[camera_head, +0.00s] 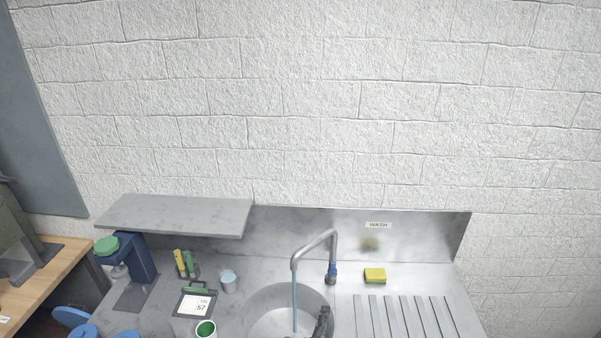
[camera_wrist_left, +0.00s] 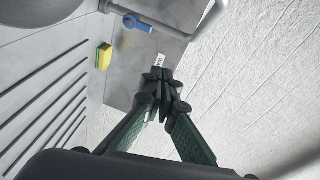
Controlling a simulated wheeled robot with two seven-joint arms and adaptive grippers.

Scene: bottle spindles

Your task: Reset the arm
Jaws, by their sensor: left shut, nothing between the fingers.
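My left gripper (camera_head: 322,320) shows dark at the bottom of the head view, in front of the right side of the round sink. In the left wrist view its green-padded fingers (camera_wrist_left: 163,88) meet at the tips, shut and empty. Most of the left arm is out of the head view. My right gripper is in neither view.
A curved tap (camera_head: 316,242) runs a thin stream into the sink (camera_head: 262,302). A yellow-green sponge (camera_head: 375,275) lies right of it, behind the ribbed drainboard (camera_head: 394,312). A grey shelf (camera_head: 178,214) overhangs the counter's left. Cups, a small display and a blue stand (camera_head: 137,256) crowd the left side.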

